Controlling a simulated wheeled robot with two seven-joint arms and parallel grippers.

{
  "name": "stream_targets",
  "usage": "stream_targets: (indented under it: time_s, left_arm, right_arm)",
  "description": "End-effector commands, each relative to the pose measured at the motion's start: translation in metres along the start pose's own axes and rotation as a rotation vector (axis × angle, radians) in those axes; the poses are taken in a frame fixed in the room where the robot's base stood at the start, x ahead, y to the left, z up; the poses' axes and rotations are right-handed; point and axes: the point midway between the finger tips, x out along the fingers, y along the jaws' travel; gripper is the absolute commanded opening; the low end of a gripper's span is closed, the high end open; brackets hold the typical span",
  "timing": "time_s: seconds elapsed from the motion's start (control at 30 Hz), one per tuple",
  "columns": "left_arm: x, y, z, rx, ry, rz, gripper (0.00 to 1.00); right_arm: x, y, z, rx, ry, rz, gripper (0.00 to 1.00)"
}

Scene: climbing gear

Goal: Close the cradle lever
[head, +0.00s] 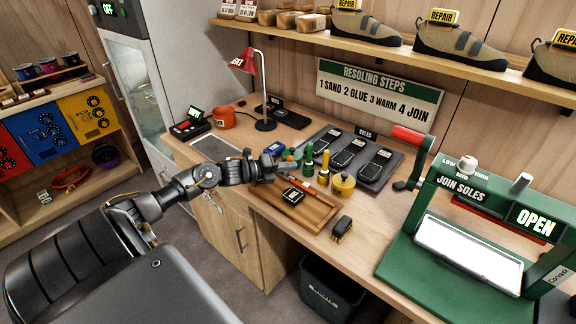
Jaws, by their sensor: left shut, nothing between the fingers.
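The green sole press (452,222) stands at the right of the bench, with a "JOIN SOLES" label and a sign reading "OPEN". Its lever with a red handle (411,135) sticks up at the press's left side. A pale cradle pad (468,252) lies in the press frame. My left gripper (268,167) is over the bench near the small tools, well to the left of the lever and apart from it. It looks shut and empty. My right gripper is not in view.
A wooden tray (318,213) and a brush (342,228) lie between my left gripper and the press. A shelf (400,50) with shoes overhangs the back. A bin (330,292) stands below.

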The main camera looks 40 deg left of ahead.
Motion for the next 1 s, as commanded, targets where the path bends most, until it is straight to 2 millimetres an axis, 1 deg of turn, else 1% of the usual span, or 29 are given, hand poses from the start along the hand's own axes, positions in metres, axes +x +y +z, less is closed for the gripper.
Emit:
stream_targets:
  time_s: [0.3, 0.83, 1.0]
  left_arm:
    - [0.000, 0.000, 0.000, -0.007, 0.000, -0.004, 0.00]
    - [-0.003, -0.001, 0.006, -0.094, 0.000, -0.050, 0.00]
    - [-0.005, -0.001, 0.009, -0.142, -0.001, -0.077, 0.00]
  right_arm:
    - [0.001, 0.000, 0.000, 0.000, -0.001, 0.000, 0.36]
    - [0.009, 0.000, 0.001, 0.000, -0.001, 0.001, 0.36]
    - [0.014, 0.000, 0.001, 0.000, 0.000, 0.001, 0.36]
